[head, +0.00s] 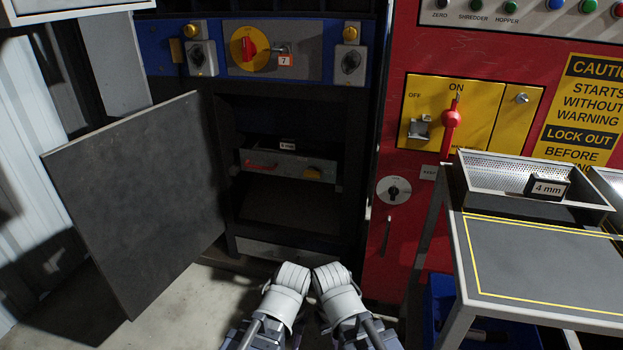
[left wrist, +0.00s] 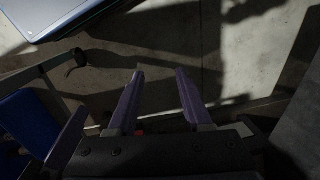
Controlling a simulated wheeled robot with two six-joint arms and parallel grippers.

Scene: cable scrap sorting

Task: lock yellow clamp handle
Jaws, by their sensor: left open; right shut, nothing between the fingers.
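A red handle (head: 262,165) lies along the left end of the same front. Both of my arms stand close together at the bottom middle of the head view, below and well short of these handles. My left gripper (left wrist: 160,100) is open and empty in the left wrist view, over bare floor. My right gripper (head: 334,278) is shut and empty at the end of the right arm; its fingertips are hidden.
The grey cabinet door (head: 140,200) swings out wide on the left. A metal table (head: 540,260) with a perforated tray (head: 480,185) marked 4 mm stands on the right. A red machine panel (head: 400,240) flanks the cabinet. Floor in front of the cabinet is free.

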